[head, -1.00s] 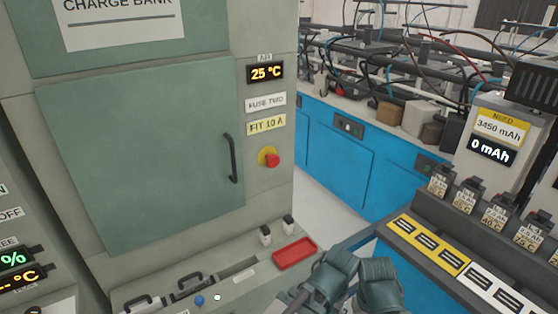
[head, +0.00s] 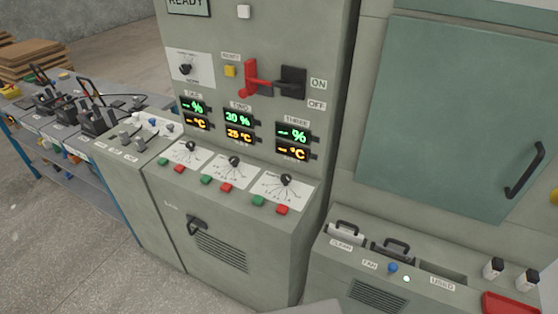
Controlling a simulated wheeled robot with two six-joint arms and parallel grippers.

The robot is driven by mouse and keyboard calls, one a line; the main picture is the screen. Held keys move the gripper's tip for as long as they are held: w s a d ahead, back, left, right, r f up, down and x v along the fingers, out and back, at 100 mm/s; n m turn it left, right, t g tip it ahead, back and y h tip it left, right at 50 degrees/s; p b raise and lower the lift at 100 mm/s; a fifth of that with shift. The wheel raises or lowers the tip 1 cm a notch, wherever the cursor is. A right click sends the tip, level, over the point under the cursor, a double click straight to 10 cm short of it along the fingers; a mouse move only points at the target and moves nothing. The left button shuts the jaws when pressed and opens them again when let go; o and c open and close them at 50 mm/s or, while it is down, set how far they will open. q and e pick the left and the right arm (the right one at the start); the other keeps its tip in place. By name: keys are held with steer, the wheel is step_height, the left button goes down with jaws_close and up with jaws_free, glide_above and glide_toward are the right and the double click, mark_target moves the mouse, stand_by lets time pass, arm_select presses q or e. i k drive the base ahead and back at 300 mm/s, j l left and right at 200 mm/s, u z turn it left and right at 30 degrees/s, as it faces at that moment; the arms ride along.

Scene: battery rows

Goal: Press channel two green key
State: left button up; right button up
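The channel two green key (head: 206,180) is on the sloping ledge of the grey control cabinet, left of a red key (head: 226,187) and below the middle dial panel (head: 222,172). The display marked two (head: 238,118) reads 30 % in green and 25 °C in amber. The channel one green key (head: 164,168) is to its left and the channel three green key (head: 257,200) to its right. The displays for one (head: 195,107) and three (head: 292,133) show dashes. Neither of my grippers is in view.
A red lever (head: 252,80) and black switch block (head: 292,82) project above the displays, beside a yellow button (head: 230,71). A large green door (head: 445,110) is at right. A bench with black devices (head: 95,120) stands at left. The floor in front is clear.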

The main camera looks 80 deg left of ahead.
mark_target(206, 179)
steer(key=u, duration=2.9)
